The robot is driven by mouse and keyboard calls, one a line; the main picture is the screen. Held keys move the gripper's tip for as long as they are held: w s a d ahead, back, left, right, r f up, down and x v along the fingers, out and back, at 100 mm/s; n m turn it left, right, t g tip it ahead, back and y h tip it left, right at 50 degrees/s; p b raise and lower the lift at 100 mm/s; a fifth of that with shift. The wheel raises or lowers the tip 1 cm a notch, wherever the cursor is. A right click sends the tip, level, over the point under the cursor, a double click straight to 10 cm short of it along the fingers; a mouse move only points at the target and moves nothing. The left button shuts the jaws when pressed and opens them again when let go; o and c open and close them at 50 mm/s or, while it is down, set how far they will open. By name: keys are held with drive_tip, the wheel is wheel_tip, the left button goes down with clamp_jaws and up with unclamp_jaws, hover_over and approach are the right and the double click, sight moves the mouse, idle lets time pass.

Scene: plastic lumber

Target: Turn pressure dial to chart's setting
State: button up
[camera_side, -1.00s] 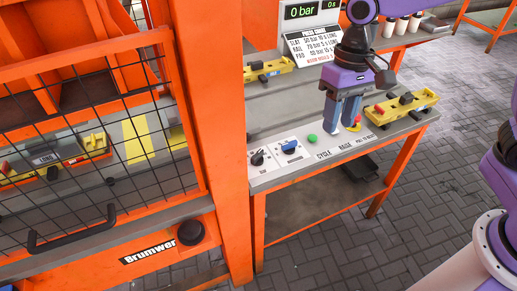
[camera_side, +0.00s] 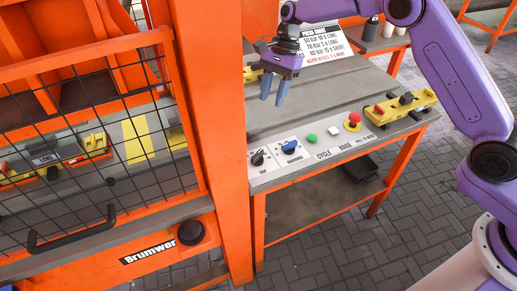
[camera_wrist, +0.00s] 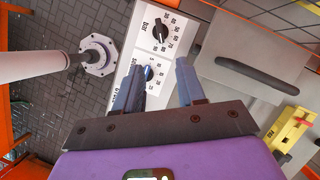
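The black pressure dial (camera_side: 257,158) is the leftmost control on the front panel; it also shows in the wrist view (camera_wrist: 160,32) with a numbered scale around it. Its exact pointer reading is too small to tell. The blue dial (camera_side: 290,146) sits to its right, and between my fingers in the wrist view (camera_wrist: 148,73). The white chart (camera_side: 325,44) stands at the back of the bench, with rows of bar and seconds values in small print. My gripper (camera_side: 273,98) is open and empty, above the bench behind the dials, touching neither. The pressure display is hidden by my arm.
Right of the dials are a green button (camera_side: 311,141), a white button (camera_side: 334,130) and a red mushroom button (camera_side: 353,121). A yellow mould (camera_side: 401,107) lies at the bench's right. An orange press post (camera_side: 215,140) stands close left of the panel. The bench middle is clear.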

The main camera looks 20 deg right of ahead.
sight(257, 154)
drive_tip(key=x, duration=1.7)
clamp_jaws()
